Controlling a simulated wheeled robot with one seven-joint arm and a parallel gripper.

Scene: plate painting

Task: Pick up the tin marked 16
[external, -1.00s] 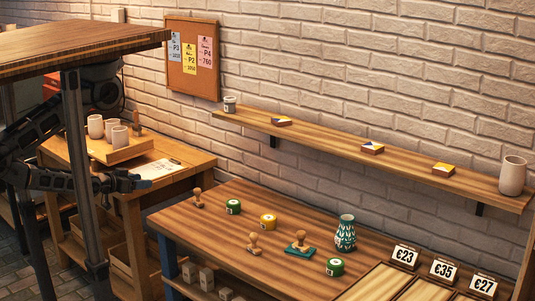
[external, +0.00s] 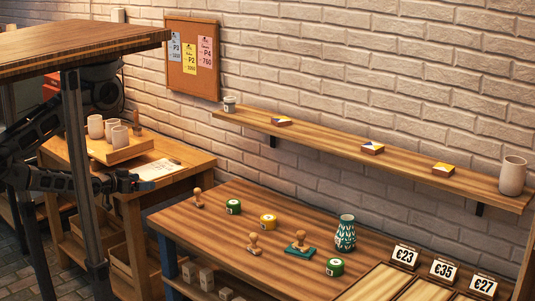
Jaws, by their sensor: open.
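Three small tins stand on the long wooden table: a green tin (external: 233,207) at the back left, a yellow tin (external: 268,222) to its right, and another green tin (external: 335,267) nearer the front right. Each has a pale label, but the numbers are too small to read, so I cannot tell which is marked 16. My gripper (external: 147,184) is open and empty. It shows at the left, in front of the side bench and well apart from the tins. Part of my arm is hidden behind a dark post.
Wooden stamps (external: 198,198), a stamp on a green pad (external: 300,245) and a patterned vase (external: 345,233) stand among the tins. Price cards (external: 405,256) stand at the right. A wall shelf (external: 320,137) runs above. The side bench (external: 190,165) holds cups.

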